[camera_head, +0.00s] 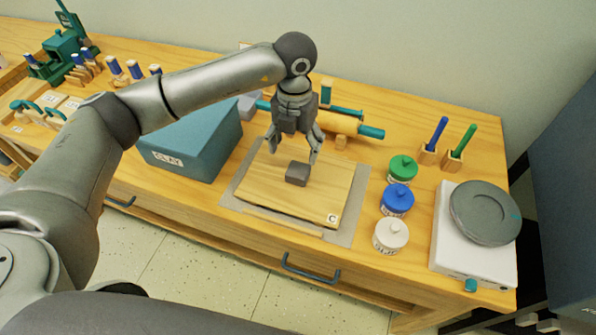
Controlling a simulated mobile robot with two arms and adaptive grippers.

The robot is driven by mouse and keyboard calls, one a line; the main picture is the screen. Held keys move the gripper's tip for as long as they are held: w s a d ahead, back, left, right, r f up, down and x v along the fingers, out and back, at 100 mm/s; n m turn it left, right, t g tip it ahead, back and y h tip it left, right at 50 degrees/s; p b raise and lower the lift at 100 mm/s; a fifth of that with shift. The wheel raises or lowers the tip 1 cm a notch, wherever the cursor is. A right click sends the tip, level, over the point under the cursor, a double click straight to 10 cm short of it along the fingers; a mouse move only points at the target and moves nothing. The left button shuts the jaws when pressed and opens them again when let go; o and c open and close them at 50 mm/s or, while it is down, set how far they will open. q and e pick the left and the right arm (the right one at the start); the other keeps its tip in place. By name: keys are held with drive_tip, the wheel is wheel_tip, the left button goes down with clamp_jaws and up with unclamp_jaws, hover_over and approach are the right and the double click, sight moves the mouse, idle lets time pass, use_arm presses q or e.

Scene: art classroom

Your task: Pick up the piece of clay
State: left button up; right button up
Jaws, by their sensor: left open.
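The piece of clay (297,174) is a small dark grey-brown block. It lies on the wooden board (262,196) marked with a C, near the board's middle. My left gripper (293,157) hangs above and just behind the clay, pointing down. Its fingers are spread apart with nothing between them that I can make out. The exact height of the fingertips over the clay is hard to judge. My right gripper is not in view.
A blue-teal box (190,140) stands left of the board. A rolling pin (338,124) lies behind it. Green (402,169), blue (396,200) and white (391,236) jars stand to its right, then a white device with a grey disc (484,213).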

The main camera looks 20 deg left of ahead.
sight(298, 173)
use_arm(q)
wheel_tip(298, 173, down, 3)
drive_tip(key=shift+f, duration=0.1)
drive_tip(key=f+p, duration=0.1)
drive_tip(key=f, duration=0.1)
drive_tip(key=f+p, duration=0.1)
drive_tip(key=f, duration=0.1)
drive_tip(key=shift+s+d, duration=0.2)
drive_tip(key=shift+d, duration=0.2)
drive_tip(key=shift+w+f, duration=0.1)
drive_tip(key=shift+f, duration=0.5)
drive_tip(key=c, duration=1.1)
drive_tip(key=shift+c, duration=0.5)
drive_tip(key=shift+r, duration=0.15)
